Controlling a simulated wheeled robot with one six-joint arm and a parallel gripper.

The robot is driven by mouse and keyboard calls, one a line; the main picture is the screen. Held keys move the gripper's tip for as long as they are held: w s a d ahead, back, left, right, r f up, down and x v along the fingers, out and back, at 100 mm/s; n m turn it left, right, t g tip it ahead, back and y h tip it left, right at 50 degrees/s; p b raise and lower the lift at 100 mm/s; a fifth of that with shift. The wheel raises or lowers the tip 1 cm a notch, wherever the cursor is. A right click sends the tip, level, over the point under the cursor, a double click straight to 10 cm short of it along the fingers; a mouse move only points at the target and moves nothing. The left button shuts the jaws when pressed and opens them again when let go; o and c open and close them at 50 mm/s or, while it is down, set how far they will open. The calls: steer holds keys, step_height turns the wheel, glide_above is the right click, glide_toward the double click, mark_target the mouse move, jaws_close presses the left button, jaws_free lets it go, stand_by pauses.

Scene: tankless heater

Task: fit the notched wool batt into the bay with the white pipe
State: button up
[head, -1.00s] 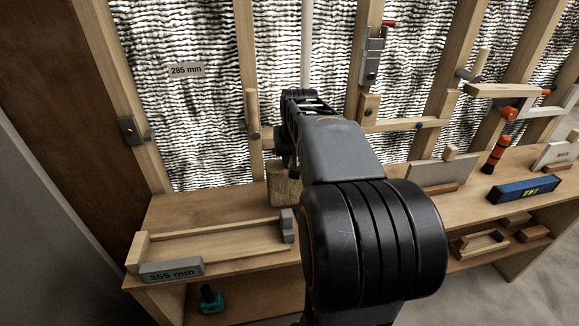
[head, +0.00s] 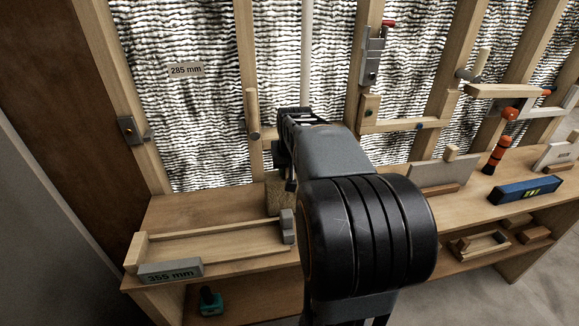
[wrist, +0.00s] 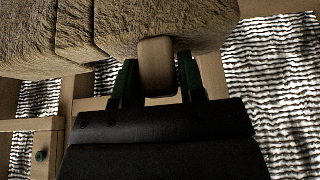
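The tan wool batt (wrist: 150,25) fills the top of the wrist view, with a slit or notch line running across its left part. A wooden tab (wrist: 157,68) on its near side sits between the two green fingers of my gripper (wrist: 158,84), which is shut on it. In the head view a small part of the batt (head: 278,196) shows left of my arm, above the bench; the rest is hidden. The white pipe (head: 307,45) stands upright in the bay between two wooden studs, in front of the corrugated silvery backing. Its lower end is hidden behind my gripper (head: 292,125).
A wooden tray (head: 215,245) marked 355 mm lies on the bench at left. Pegs and a latch (head: 371,60) stick out from the studs beside the bay. A blue level (head: 525,190), an orange-black tool (head: 497,155) and boards occupy the right bench.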

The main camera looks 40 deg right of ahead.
steer(key=o, duration=0.3)
steer(key=shift+o, duration=0.2)
